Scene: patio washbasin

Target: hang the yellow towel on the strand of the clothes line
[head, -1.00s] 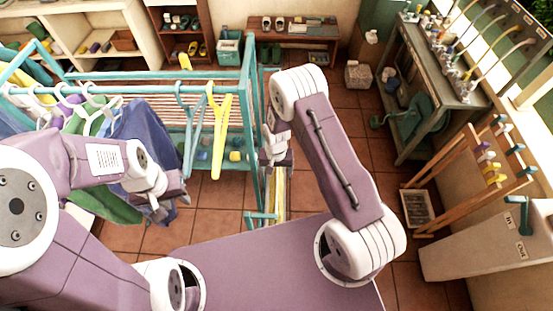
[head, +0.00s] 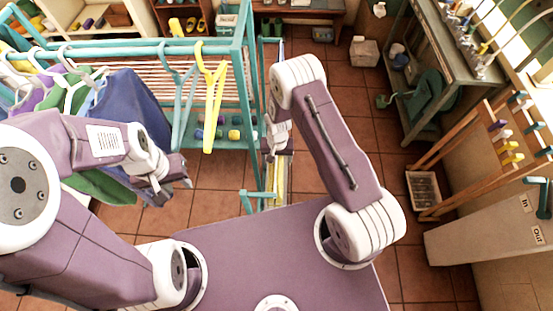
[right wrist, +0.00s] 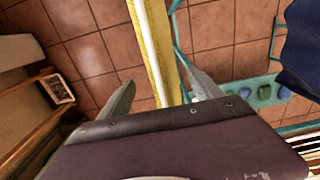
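A narrow yellow strip, which looks like the yellow towel seen edge-on (head: 280,180), hangs below my right gripper (head: 275,147) in the head view. In the right wrist view it runs as a yellow band (right wrist: 164,50) beside a pale straight line (right wrist: 143,45), which may be the strand. My right gripper (right wrist: 160,76) is open there, its fingers apart on either side of the band, with gaps visible. Whether the towel lies over the strand cannot be told. My left gripper (head: 174,192) looks open and empty, beside a dark blue garment (head: 130,105).
A teal rack (head: 247,85) with hangers, including a yellow hanger (head: 211,100), stands at left.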

